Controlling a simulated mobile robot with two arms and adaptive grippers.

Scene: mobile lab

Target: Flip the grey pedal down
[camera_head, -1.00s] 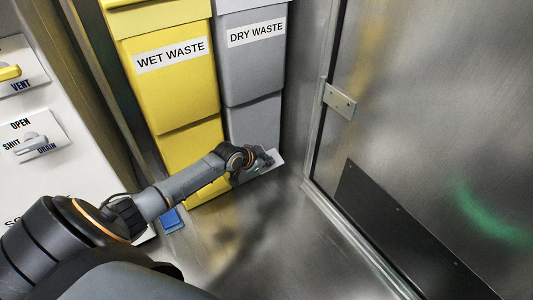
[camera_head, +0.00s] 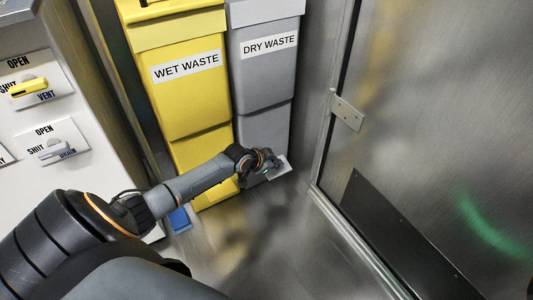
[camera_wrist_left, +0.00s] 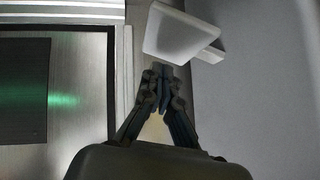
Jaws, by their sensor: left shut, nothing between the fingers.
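The grey pedal (camera_head: 281,168) is a light grey plate at the foot of the grey DRY WASTE bin (camera_head: 264,70). My left gripper (camera_head: 273,161) is at the pedal and covers part of it in the head view. In the left wrist view, the pedal (camera_wrist_left: 180,36) is a pale slab on a short stem. The shut, empty fingertips (camera_wrist_left: 163,72) of my left gripper lie at its lower edge there. I cannot tell whether they touch it. My right gripper is not in view.
A white panel with valve handles (camera_head: 45,110) is at far left. A metal door (camera_head: 440,120) is at right. The floor (camera_head: 285,240) in front is clear.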

